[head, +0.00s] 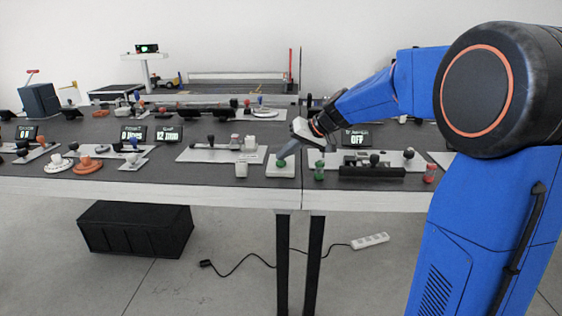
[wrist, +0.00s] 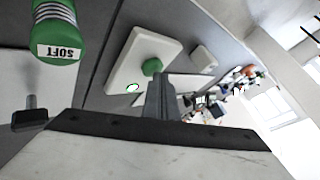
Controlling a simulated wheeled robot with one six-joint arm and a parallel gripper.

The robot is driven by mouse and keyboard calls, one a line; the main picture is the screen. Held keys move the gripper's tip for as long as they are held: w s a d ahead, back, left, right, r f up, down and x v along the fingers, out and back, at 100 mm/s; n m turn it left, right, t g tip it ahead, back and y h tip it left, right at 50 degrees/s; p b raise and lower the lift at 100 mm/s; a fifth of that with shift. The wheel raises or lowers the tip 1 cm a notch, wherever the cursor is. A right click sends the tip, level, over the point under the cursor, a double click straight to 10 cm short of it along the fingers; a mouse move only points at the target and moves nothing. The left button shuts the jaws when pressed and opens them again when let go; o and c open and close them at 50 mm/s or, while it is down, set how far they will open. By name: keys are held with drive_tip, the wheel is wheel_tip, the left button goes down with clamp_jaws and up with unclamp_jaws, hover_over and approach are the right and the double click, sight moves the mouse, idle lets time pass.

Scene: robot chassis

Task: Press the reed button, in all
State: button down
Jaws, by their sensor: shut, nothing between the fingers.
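A white block (head: 283,171) with a green button (head: 281,163) on top sits near the table's front edge, below my gripper. In the wrist view the same block (wrist: 125,70) carries the green button (wrist: 152,67) and a small ring-shaped mark. My gripper (head: 287,152) is shut and empty, tilted down just above the button. In the wrist view my gripper's fingertips (wrist: 160,80) lie right at the button's edge and hide part of it. I cannot tell whether they touch it.
A green spring piece marked SOFT (wrist: 58,28) stands beside the block, right of it in the head view (head: 319,171). A small white block (head: 241,170) stands to the left. A display reading OFF (head: 356,138) is behind right. A table seam runs close by.

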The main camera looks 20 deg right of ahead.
sight(284, 163)
drive_tip(key=shift+r, duration=0.9)
wheel_tip(284, 163, up, 5)
idle(0.5)
drive_tip(key=shift+s, duration=0.1)
idle(0.4)
drive_tip(key=s+f+g+h, duration=0.1)
drive_tip(key=s+f+h, duration=0.25)
drive_tip(key=s, duration=1.75)
drive_tip(key=s+d+f+h, duration=0.1)
drive_tip(key=s+d+f, duration=0.1)
drive_tip(key=s+f, duration=0.2)
drive_tip(key=s+d+f+h, duration=0.1)
drive_tip(key=s+f, duration=0.3)
drive_tip(key=s, duration=0.6)
drive_tip(key=s+d+f+h, duration=0.1)
drive_tip(key=s+d+f, duration=0.2)
drive_tip(key=s, duration=0.4)
drive_tip(key=shift+s+f+m, duration=0.15)
drive_tip(key=shift+f+m, duration=0.15)
drive_tip(key=shift+f, duration=0.3)
